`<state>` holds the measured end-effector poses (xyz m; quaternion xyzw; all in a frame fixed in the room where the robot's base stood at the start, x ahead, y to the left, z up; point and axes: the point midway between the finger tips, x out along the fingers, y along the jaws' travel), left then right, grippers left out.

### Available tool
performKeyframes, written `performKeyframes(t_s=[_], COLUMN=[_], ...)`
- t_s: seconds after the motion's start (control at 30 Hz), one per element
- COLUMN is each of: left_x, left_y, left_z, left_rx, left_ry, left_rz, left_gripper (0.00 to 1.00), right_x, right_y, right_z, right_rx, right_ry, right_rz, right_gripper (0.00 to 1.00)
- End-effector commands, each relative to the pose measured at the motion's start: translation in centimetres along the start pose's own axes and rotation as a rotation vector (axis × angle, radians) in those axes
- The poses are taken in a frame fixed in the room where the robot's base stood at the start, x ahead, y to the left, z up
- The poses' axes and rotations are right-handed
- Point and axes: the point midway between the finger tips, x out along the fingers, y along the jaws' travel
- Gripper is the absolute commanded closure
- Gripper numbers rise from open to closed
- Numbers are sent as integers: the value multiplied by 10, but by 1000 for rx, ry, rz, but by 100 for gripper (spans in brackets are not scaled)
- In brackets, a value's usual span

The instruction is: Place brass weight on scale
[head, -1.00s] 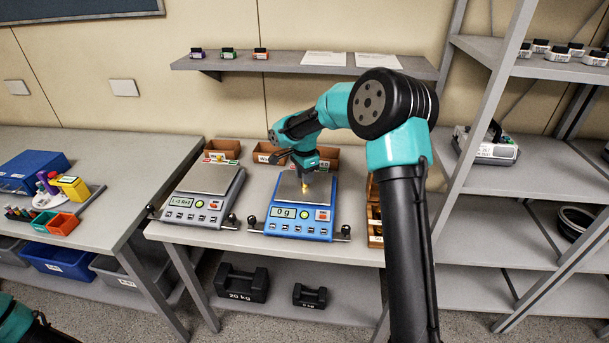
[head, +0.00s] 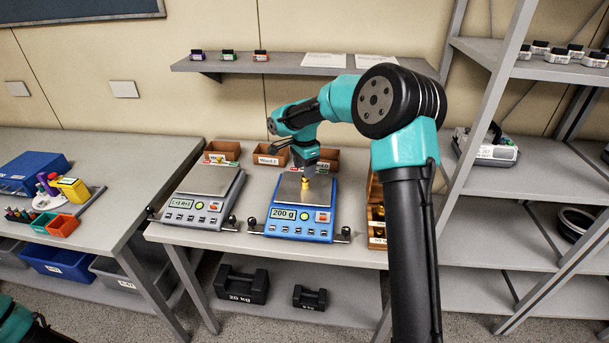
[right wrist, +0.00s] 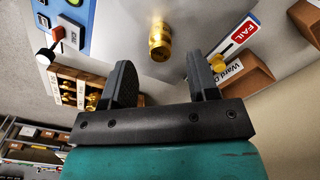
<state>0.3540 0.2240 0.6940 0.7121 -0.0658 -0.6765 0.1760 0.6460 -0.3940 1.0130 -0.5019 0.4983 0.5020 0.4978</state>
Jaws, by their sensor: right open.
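The brass weight (head: 305,184) stands upright on the metal pan (head: 290,190) of the blue scale (head: 300,232), whose display reads 200 g. In the right wrist view the brass weight (right wrist: 160,40) lies just beyond the fingertips, clear of both fingers. My right gripper (head: 308,172) is just above the weight in the head view. Its two fingers (right wrist: 161,75) are apart with nothing between them in the right wrist view. My left gripper is out of view.
A grey scale (head: 202,210) stands to the left of the blue one. Labelled wooden bins (head: 270,154) line the back. A wooden box of brass weights (head: 376,222) is at the right, partly hidden by my right arm. A wall shelf (head: 300,62) hangs above.

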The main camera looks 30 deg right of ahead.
Motion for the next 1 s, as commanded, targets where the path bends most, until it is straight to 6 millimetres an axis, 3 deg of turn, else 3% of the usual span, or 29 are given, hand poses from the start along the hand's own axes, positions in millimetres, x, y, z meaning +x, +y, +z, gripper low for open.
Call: performKeyframes(t_s=[0.2,0.4,0.6,1.0], left_x=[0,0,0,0], left_y=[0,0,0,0], left_z=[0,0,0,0], left_rx=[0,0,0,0], left_ry=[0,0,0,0], left_rz=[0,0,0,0], left_gripper=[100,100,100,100], right_x=[-44,-72,-82,-82], right_y=[0,0,0,0], right_z=[0,0,0,0], right_rx=[0,0,0,0], right_ry=[0,0,0,0], right_rz=[-4,-2,0,0], right_gripper=[46,46,46,46])
